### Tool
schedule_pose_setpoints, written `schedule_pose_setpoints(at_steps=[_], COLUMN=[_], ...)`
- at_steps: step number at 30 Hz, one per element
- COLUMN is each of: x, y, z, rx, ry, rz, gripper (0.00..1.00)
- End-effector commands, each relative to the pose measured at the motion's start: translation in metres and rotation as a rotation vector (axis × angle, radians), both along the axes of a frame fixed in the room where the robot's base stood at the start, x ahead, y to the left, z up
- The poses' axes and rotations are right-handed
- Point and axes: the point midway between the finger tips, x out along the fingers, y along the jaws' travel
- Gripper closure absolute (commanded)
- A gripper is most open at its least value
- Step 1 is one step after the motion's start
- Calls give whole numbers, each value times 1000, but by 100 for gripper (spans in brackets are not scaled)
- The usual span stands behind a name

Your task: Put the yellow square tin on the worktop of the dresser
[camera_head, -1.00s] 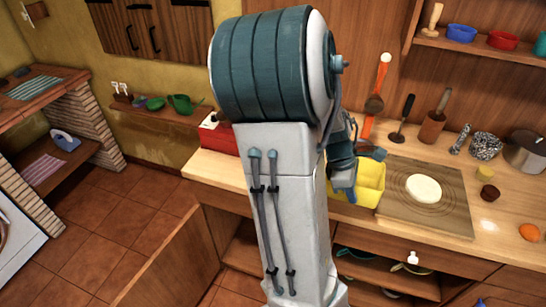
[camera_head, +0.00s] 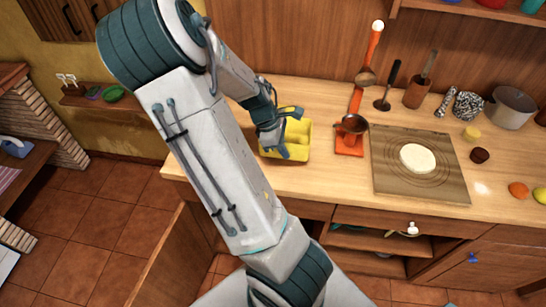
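The yellow square tin (camera_head: 298,143) is over the wooden worktop (camera_head: 335,181), left of the orange scale. My gripper (camera_head: 284,134) is at the tin's left part and appears shut on it. The fingers cover part of the tin, so their exact grip is hard to see. I cannot tell whether the tin's base touches the worktop.
The orange scale (camera_head: 349,145) with its pan stands just right of the tin. A board with white dough (camera_head: 418,158) lies farther right. Utensils and a pot (camera_head: 510,107) stand at the back right. Worktop in front of the tin is clear.

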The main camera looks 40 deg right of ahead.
Motion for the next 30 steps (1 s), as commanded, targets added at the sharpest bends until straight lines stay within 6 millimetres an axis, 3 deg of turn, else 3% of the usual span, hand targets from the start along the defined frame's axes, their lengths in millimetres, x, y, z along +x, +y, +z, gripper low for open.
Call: schedule_pose_setpoints(at_steps=[8, 21, 30], x=[26, 27, 27], y=[13, 13, 14], z=[-17, -56, -59], rx=[0, 1, 1], ry=[0, 0, -1], rz=[-1, -4, -2], gripper=[100, 100, 100])
